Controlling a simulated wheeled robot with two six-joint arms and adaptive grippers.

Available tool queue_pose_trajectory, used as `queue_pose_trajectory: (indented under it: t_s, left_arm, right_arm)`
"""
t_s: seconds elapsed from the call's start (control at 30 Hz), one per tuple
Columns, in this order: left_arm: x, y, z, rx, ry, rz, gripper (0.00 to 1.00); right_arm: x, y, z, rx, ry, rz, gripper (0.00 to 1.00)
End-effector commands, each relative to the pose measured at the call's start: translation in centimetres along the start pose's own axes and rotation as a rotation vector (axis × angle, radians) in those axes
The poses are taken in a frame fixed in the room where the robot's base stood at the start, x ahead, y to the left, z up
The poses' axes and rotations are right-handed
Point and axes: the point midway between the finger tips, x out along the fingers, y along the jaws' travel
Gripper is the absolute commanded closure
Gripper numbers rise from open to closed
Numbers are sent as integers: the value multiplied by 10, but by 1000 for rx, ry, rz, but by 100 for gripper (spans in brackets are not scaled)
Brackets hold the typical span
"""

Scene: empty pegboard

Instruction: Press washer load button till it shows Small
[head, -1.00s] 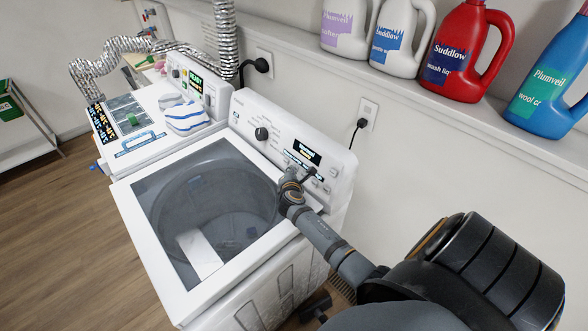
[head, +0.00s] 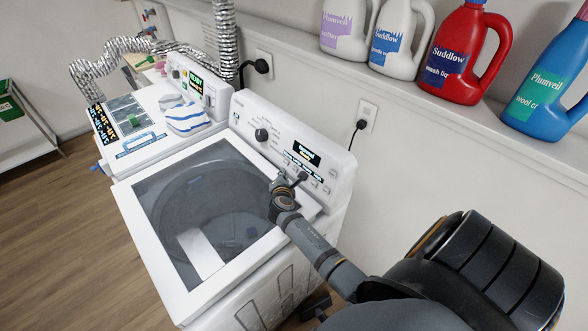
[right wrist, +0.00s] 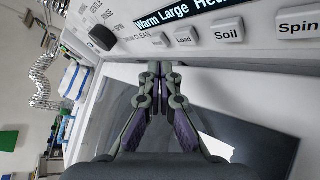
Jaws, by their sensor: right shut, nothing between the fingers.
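The washer (head: 312,212) is a white top-loader, and its control panel faces me with a lit display (head: 306,153). In the right wrist view the display (right wrist: 195,14) reads "Warm Large Hea…", with the rest cut off. Below it the Load button (right wrist: 185,37) stands left of the Soil button. My right gripper (right wrist: 160,67) is shut and empty. Its tips are just below and left of the Load button in that view and look apart from it. In the head view my right gripper (head: 298,179) is in front of the panel's buttons. My left gripper is not in view.
The Soil button (right wrist: 229,32) and Spin button (right wrist: 298,23) are close to the right of Load. A dark knob (right wrist: 103,38) protrudes on the left. The washer's glass lid (head: 205,200) lies below my arm. Detergent bottles stand on the ledge behind.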

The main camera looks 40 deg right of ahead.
Motion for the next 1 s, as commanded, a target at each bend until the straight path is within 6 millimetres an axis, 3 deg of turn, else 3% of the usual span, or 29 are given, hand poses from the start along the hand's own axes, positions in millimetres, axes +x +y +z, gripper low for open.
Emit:
queue_pose_trajectory:
  t_s: [0.3,1.0]
  left_arm:
    - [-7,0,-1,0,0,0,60]
    - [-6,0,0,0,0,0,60]
  right_arm:
    - [-19,13,-13,1,0,-2,100]
    - [-19,14,-14,0,0,-1,100]
